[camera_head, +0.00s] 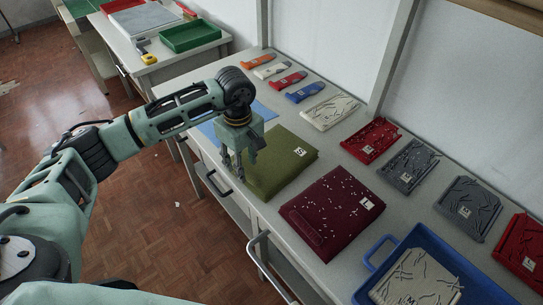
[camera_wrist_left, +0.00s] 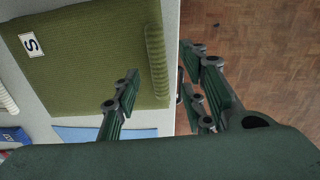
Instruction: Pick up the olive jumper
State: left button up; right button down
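The olive jumper (camera_head: 281,162) lies folded flat near the front edge of the table, with a white S label. In the left wrist view the jumper (camera_wrist_left: 90,55) fills the upper left, its ribbed edge at the table edge. My left gripper (camera_head: 238,170) is at the jumper's front left part and hides a piece of it. In the wrist view the left gripper (camera_wrist_left: 165,80) is open and empty, one finger over the jumper and the other fingers over the floor beyond the table edge. My right gripper is not in view.
A maroon folded garment (camera_head: 333,210) labelled L lies right of the jumper. A blue tray (camera_head: 377,254) holds a pale garment at the lower right. Several folded garments line the back, near the wall. A blue cloth (camera_head: 207,132) lies left of the jumper. Drawer handles (camera_head: 258,262) jut from the table front.

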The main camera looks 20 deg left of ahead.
pick_arm(q)
jog(key=shift+f+p, duration=0.3)
jog(key=shift+f, duration=1.2)
jog(key=shift+c, duration=0.5)
grip_shut()
